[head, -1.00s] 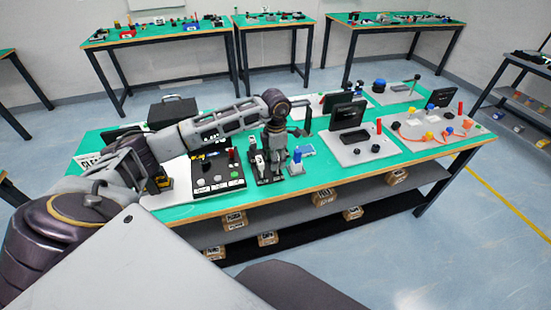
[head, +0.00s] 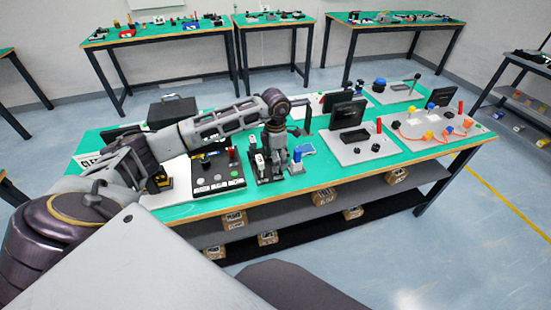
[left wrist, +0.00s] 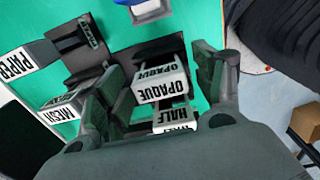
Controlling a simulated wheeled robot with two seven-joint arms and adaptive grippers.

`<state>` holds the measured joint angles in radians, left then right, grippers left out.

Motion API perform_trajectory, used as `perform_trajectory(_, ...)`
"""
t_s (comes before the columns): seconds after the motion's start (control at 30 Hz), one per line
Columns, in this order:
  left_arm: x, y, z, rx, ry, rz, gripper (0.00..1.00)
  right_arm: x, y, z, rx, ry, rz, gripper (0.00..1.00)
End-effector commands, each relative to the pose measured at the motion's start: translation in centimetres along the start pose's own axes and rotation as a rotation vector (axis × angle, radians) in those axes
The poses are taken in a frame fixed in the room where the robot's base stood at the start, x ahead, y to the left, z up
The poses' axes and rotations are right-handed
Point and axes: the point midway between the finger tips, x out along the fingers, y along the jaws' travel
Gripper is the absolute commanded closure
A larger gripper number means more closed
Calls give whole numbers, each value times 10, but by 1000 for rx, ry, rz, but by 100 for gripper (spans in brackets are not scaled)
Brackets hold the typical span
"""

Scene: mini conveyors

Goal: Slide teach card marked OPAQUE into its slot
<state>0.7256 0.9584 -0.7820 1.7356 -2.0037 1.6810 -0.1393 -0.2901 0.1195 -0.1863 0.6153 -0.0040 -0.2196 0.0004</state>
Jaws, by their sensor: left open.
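In the left wrist view, the card marked OPAQUE (left wrist: 163,88) shows a white label with black lettering, and a second OPAQUE marking appears just above it. It lies between the two fingers of my left gripper (left wrist: 158,88), which is open. I cannot tell whether either finger touches it. A dark holder (left wrist: 148,52) is behind the card; whether the card is seated in a slot is not clear. In the head view, my left gripper (head: 272,168) is low over the small card stands on the green table. My right gripper is not in view.
Cards marked HALF (left wrist: 172,116), MESH (left wrist: 62,106) and PAPER (left wrist: 18,65) are close around the gripper. A button panel (head: 218,176) stands left of the gripper in the head view. A blue-topped part (head: 297,158) stands close at its right.

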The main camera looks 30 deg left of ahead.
Motion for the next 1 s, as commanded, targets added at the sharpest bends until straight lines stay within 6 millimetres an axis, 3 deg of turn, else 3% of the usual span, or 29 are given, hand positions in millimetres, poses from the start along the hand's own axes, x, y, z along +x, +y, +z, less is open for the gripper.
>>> perform_trajectory(0.27, -12, 0, 0, 0, -2, 0, 32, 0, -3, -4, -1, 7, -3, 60)
perform_trajectory(0.8, -69, 1, 0, 0, -3, 1, 32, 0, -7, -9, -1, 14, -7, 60)
perform_trajectory(1.0, -78, 0, 0, 0, -1, 0, 32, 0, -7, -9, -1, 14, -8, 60)
